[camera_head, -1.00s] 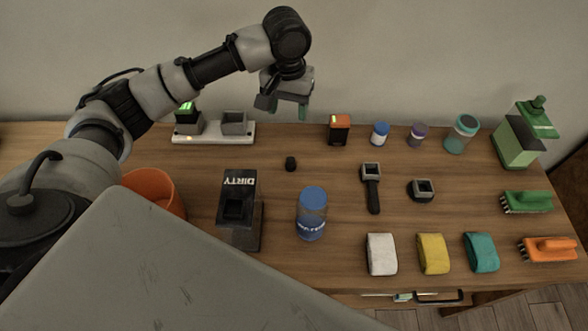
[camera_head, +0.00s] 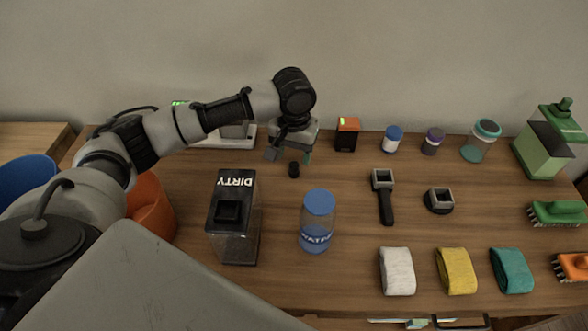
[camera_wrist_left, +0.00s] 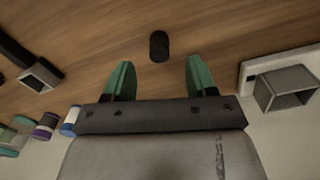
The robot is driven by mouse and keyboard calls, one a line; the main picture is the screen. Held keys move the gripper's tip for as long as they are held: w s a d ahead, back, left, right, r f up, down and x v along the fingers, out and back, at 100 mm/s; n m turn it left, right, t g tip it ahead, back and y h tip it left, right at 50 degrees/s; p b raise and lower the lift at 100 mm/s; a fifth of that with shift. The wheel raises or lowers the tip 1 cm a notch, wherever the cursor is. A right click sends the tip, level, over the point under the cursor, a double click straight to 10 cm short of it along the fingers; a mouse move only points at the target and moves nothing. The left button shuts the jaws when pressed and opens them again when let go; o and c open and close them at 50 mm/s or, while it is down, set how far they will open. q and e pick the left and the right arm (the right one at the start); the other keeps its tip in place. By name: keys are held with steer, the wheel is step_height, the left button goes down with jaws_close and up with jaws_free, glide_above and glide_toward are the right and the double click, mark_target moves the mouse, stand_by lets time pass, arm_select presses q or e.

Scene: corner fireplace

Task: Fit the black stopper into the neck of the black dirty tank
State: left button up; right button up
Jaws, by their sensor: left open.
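The black stopper (camera_head: 294,170) is a small dark cylinder on the wooden table, behind the water bottle. It also shows in the left wrist view (camera_wrist_left: 159,46), ahead of the fingertips and centred between them. My left gripper (camera_head: 290,156) is open and empty, close above and behind the stopper, with green finger pads (camera_wrist_left: 160,75) apart. The black dirty tank (camera_head: 238,232) stands upright at the left of the table, with "DIRTY" on its top and a dark square neck (camera_head: 228,212). My right gripper is in no view.
A water bottle (camera_head: 317,222) stands right of the tank. An orange bin (camera_head: 152,207) is at the left. A charging base with a grey socket (camera_wrist_left: 287,89) is behind my arm. Black attachments (camera_head: 384,194), jars, cloths (camera_head: 397,272) and brushes fill the right side.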

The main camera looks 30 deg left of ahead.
arm_select(q)
step_height(320, 180, down, 4)
steer(key=shift+f, duration=0.25)
steer(key=shift+c, duration=0.5)
jaws_close()
step_height(320, 180, up, 10)
steer(key=shift+r+p, duration=0.1)
steer(key=shift+p, duration=0.3)
steer(key=shift+r, duration=0.15)
step_height(320, 180, up, 7)
steer(key=p, duration=0.7)
glide_above(294, 163)
steer(key=s+d+f+m, duration=0.1)
steer(key=s+d+f, duration=0.1)
steer(key=s, duration=0.4)
steer(key=s+d+f+m+b, duration=0.1)
steer(key=s+d+f, duration=0.1)
steer(key=s, duration=0.4)
steer(key=shift+s+d, duration=0.3)
steer(key=shift+d, duration=0.4)
